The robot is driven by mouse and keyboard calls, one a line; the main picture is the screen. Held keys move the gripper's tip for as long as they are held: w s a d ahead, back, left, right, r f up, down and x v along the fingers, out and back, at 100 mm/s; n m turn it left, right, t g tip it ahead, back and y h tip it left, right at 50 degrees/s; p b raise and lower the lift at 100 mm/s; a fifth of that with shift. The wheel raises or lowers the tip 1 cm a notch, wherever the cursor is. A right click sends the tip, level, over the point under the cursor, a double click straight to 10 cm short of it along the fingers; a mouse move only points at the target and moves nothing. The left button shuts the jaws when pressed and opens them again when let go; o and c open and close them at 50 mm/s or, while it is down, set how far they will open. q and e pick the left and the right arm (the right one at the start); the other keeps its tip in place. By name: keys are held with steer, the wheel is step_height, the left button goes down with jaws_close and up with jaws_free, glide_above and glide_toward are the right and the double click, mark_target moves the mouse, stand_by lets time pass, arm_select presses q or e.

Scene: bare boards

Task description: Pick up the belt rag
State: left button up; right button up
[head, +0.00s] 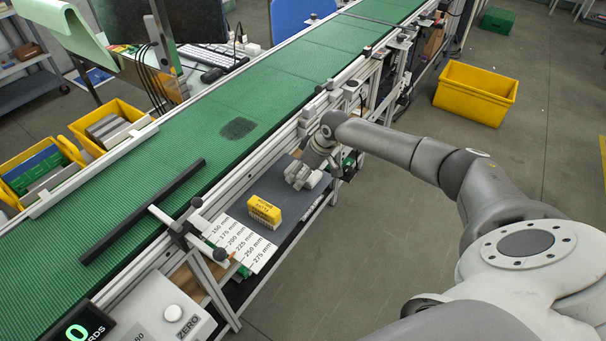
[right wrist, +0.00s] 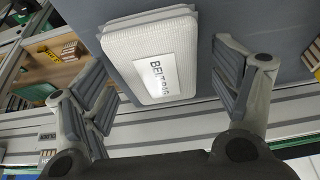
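The belt rag (right wrist: 153,57) is a white, textured folded pad with a label reading "BELT RAG", partly cut by shadow. It lies on a grey shelf beside the conveyor. In the head view a pale edge of it (head: 317,179) shows beside my right gripper (head: 299,176), which hides most of it. In the right wrist view my right gripper's fingers are spread wide, one on each side of the rag, with a visible gap to it on both sides. My left gripper is not in view.
A yellow box (head: 264,212) stands on the grey shelf (head: 285,223), near a white millimetre scale card (head: 240,243). The green conveyor belt (head: 180,142) with a dark smudge (head: 238,128) runs alongside. A black bar (head: 142,212) crosses the belt. A yellow bin (head: 476,94) sits on the floor.

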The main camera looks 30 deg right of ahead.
steer(key=c, duration=0.9)
steer(key=shift+c, duration=0.2)
steer(key=shift+r, duration=0.15)
steer(key=shift+r, duration=0.25)
step_height(320, 180, up, 2)
steer(key=shift+w+r+b, duration=0.1)
steer(key=shift+r+b, duration=0.1)
steer(key=shift+b, duration=0.5)
steer(key=s+a+r+b, duration=0.1)
steer(key=a+r+b, duration=0.1)
steer(key=a+r, duration=0.8)
steer(key=a, duration=0.4)
steer(key=shift+s+r, duration=0.2)
steer(key=shift+s, duration=0.15)
